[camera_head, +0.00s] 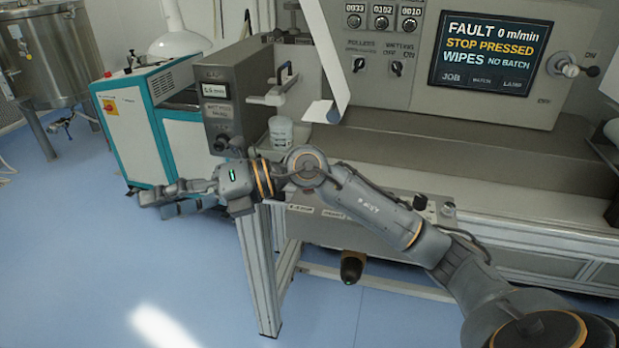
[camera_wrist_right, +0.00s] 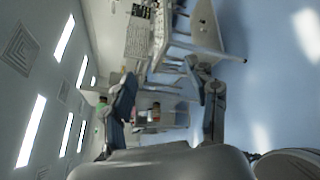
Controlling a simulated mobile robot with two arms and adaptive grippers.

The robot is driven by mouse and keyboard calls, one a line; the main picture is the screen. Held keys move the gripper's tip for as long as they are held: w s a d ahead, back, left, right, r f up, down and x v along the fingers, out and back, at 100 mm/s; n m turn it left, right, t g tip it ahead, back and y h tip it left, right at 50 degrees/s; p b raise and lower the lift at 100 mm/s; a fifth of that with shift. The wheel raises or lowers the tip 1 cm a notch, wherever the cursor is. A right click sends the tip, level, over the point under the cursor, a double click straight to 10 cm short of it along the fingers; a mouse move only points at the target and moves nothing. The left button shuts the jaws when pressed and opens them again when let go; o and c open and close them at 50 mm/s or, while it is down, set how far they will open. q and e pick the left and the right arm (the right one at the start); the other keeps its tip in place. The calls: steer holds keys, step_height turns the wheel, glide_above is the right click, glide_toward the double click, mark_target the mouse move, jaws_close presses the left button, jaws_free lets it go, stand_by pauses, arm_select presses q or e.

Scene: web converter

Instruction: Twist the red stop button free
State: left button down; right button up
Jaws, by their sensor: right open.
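In the head view, my right arm reaches in from the lower right across the front of the machine. Its right gripper (camera_head: 152,203) is open and empty, pointing left over the blue floor near the foot of the white and teal cabinet. The wrist view shows the two spread fingers of the right gripper (camera_wrist_right: 160,72) with nothing between them. The machine screen (camera_head: 490,52) reads "FAULT", "STOP PRESSED". My left gripper is not in view.
A grey control box (camera_head: 222,110) with a small display stands left of the machine bed (camera_head: 470,150). A white cup (camera_head: 281,132) stands beside the hanging white web (camera_head: 325,50). A dark knob-like part (camera_head: 352,266) hangs below the front panel. Blue floor at left is clear.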

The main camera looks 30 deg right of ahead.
steer(key=w+d+f+h, duration=0.2)
steer(key=d+h, duration=0.3)
steer(key=d, duration=0.3)
steer(key=w+d+f+h, duration=0.1)
steer(key=w+d+h, duration=0.25)
steer(key=d, duration=0.35)
steer(key=s+d+r+m+h, duration=0.15)
steer(key=d+h, duration=0.25)
steer(key=d, duration=0.4)
steer(key=s+d+r+m+h, duration=0.15)
steer(key=d+h, duration=0.25)
steer(key=d, duration=0.4)
steer(key=shift+m+g+y, duration=0.25)
steer(key=shift+m+g, duration=0.05)
steer(key=shift+g, duration=0.1)
steer(key=x, duration=1.4)
steer(key=shift+r+p, duration=0.1)
steer(key=shift+p, duration=0.2)
